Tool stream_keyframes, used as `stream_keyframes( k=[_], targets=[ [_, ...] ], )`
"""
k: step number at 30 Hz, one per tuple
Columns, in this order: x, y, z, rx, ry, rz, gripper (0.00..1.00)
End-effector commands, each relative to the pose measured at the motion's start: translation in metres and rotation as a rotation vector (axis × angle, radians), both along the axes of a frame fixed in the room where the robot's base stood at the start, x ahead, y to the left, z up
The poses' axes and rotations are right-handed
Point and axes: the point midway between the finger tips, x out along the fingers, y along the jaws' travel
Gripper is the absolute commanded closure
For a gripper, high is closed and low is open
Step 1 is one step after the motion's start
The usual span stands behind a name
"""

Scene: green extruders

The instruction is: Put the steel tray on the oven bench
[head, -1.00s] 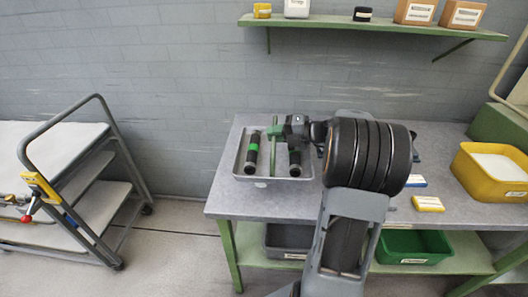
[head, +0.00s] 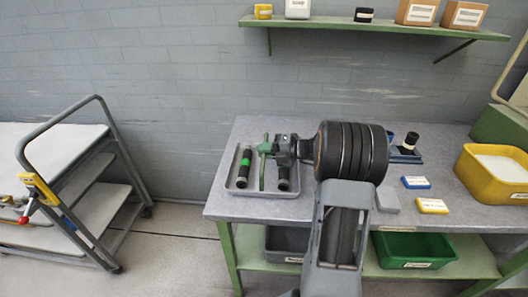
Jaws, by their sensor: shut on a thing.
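The steel tray (head: 255,193) is at the left end of a grey-topped bench (head: 330,203). A green upright bar (head: 262,168) stands along its middle, like a handle. Two black cylinders lie in it, the left one (head: 244,162) with a green band and the right one (head: 284,178) partly hidden. My gripper (head: 268,149) is shut on the green bar of the tray, reaching in from the right. Whether the tray touches the bench top or hangs just above it, I cannot tell. No oven is in view.
A grey trolley (head: 62,100) stands at the left, apart from the bench. A green bin (head: 415,250) is below. A wall shelf (head: 380,27) is above.

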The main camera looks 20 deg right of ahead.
Motion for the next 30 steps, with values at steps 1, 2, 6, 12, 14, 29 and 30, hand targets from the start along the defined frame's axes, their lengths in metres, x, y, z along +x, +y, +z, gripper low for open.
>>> stream_keyframes(
  k=[1, 2, 6, 12, 14, 29, 30],
  targets=[
    [0.000, 0.000, 0.002, 0.000, -0.004, 0.000, 1.00],
    [0.000, 0.000, 0.003, 0.000, -0.004, 0.000, 1.00],
    [0.000, 0.000, 0.002, 0.000, -0.003, -0.001, 1.00],
    [0.000, 0.000, -0.002, 0.001, 0.001, 0.000, 0.80],
    [0.000, 0.000, -0.002, 0.001, 0.001, 0.000, 0.75],
    [-0.004, -0.006, 0.003, 0.000, -0.001, -0.003, 0.63],
    [-0.007, -0.010, 0.004, -0.001, 0.000, -0.003, 0.63]
  ],
)
